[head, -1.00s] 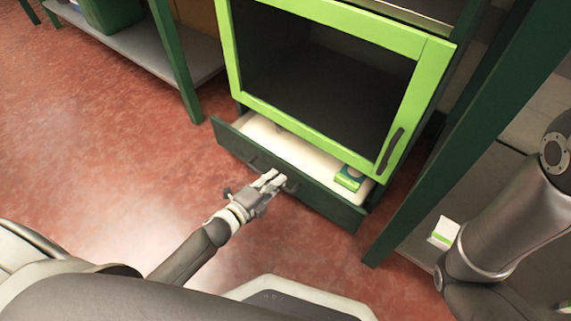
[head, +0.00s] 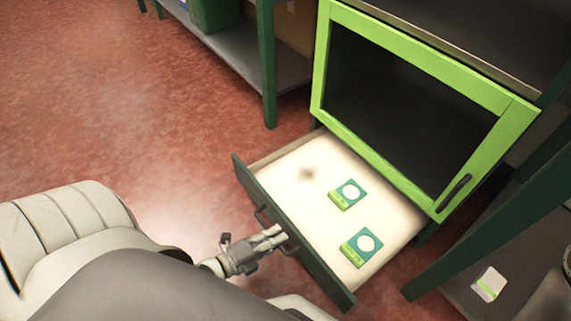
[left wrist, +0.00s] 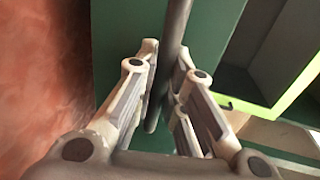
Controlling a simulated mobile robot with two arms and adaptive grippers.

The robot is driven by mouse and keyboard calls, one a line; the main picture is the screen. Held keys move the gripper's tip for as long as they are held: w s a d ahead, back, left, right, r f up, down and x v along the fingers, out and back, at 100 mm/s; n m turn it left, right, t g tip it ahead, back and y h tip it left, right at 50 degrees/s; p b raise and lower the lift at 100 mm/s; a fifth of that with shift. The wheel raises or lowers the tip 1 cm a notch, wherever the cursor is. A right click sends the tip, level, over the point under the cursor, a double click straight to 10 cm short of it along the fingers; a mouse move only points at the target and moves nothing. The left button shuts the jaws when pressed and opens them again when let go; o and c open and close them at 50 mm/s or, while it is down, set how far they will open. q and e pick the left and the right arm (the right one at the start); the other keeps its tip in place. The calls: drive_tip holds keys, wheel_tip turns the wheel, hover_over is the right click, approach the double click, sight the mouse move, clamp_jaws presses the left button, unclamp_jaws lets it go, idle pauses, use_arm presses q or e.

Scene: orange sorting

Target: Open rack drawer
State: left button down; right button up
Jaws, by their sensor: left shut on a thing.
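The rack drawer (head: 290,235) has a dark green front and a pale inside, and it stands well out from under the green-framed cabinet (head: 420,105). Two green-and-white boxes lie in it, one further back (head: 347,194) and one nearer the right (head: 361,246). My left gripper (head: 279,236) is at the drawer front, shut on the drawer's dark handle. In the left wrist view the handle bar (left wrist: 172,60) runs between the two fingers. My right gripper is not in view.
A green-legged table with a grey lower shelf (head: 235,45) stands at the back left. Another shelf unit at the right holds a small white-and-green box (head: 489,284). The red floor (head: 130,110) at the left is clear.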

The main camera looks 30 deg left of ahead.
use_arm(q)
drive_tip(key=shift+s+a, duration=0.1)
drive_tip(key=shift+s, duration=0.25)
drive_tip(key=c, duration=1.5)
unclamp_jaws()
drive_tip(key=v, duration=1.2)
